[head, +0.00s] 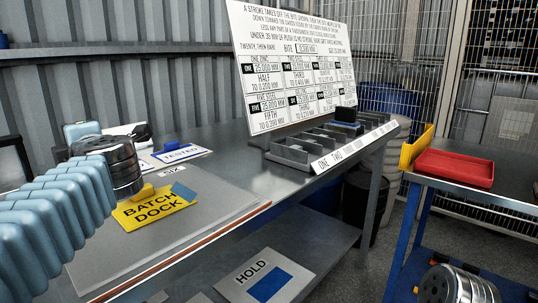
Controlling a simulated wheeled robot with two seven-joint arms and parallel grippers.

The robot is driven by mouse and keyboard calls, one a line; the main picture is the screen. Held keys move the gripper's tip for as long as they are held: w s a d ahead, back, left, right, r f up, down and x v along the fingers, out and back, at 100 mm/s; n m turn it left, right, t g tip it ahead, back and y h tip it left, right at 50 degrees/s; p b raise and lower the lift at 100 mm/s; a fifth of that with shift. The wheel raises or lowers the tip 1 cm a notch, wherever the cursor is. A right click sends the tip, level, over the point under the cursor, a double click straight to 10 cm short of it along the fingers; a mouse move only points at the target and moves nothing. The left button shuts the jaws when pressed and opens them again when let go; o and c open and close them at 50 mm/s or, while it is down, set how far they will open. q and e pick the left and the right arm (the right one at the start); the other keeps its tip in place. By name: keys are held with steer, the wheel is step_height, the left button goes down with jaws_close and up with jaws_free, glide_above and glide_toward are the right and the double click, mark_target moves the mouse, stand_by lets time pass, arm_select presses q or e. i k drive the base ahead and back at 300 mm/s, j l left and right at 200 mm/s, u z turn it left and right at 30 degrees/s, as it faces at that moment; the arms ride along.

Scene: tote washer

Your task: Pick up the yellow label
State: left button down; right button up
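A yellow plate lettered BATCH DOCK (153,212) lies on a grey mat on the bench, left of centre. A small yellow piece (146,192) shows at its upper left edge; I cannot tell whether this is a separate label. A small blue square (183,190) lies at the plate's upper right corner. My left arm comes in from the left, its ringed metal wrist just up and left of the plate. The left fingers are not distinguishable, so their opening and any hold are unclear. A similar ringed metal part shows at the bottom right edge; no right fingers show.
A white board (292,65) stands behind a grey divided tray (300,150) with numbered front. A TESTED card (180,153) lies farther back. A HOLD card (262,280) lies on the lower shelf. A red tray (455,168) sits on the right-hand table. The mat right of the plate is clear.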

mark_target(150, 205)
steer(key=k+l, duration=0.2)
steer(key=l, duration=0.15)
steer(key=k+l, duration=0.2)
steer(key=l, duration=0.2)
steer(key=k+l, duration=0.2)
steer(key=l, duration=0.15)
steer(key=k+l, duration=0.25)
steer(key=l, duration=0.1)
